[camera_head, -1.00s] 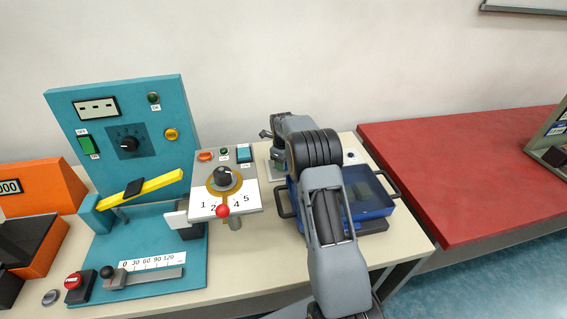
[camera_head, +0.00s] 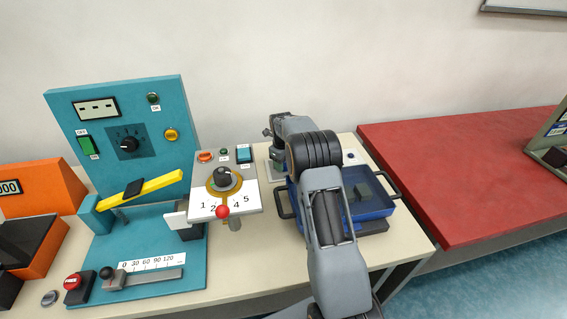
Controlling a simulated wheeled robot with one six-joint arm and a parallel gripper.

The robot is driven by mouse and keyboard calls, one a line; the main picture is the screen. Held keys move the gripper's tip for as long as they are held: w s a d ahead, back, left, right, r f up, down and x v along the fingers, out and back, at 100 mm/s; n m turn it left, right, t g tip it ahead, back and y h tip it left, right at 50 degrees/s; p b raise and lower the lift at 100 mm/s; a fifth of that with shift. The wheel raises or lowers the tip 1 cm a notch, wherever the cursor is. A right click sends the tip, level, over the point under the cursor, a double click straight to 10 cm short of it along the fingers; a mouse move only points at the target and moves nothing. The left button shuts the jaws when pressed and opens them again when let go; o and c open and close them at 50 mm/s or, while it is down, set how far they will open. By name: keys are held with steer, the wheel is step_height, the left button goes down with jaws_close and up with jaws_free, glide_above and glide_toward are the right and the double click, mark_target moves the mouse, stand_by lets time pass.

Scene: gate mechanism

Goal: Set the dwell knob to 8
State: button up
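A black knob (camera_head: 128,144) with a dial around it is on the upright teal panel (camera_head: 170,110) at the left. A second black knob (camera_head: 222,178) sits on a gold ring on the white-grey box (camera_head: 250,192) in the middle, above a scale reading 1, 2, 4, 5. No label readable here tells which is the dwell knob, and the teal panel's dial marks are too small to read. My gripper (camera_head: 268,134) is behind and right of the box, apart from both knobs. It is small and partly hidden by my arm, so its opening cannot be made out.
A red ball-ended lever (camera_head: 222,211) stands before the box. A yellow bar (camera_head: 155,184) crosses the teal panel's front. A blue tray (camera_head: 382,208) with handles is beside my arm. An orange unit (camera_head: 55,185) is at the far left; the red table (camera_head: 460,175) is largely clear.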

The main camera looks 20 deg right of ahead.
steer(key=o, duration=0.3)
steer(key=shift+o, duration=0.2)
step_height(320, 180, up, 14)
steer(key=shift+s+a, duration=0.25)
steer(key=shift+a, duration=0.15)
steer(key=shift+f, duration=0.15)
stand_by(0.5)
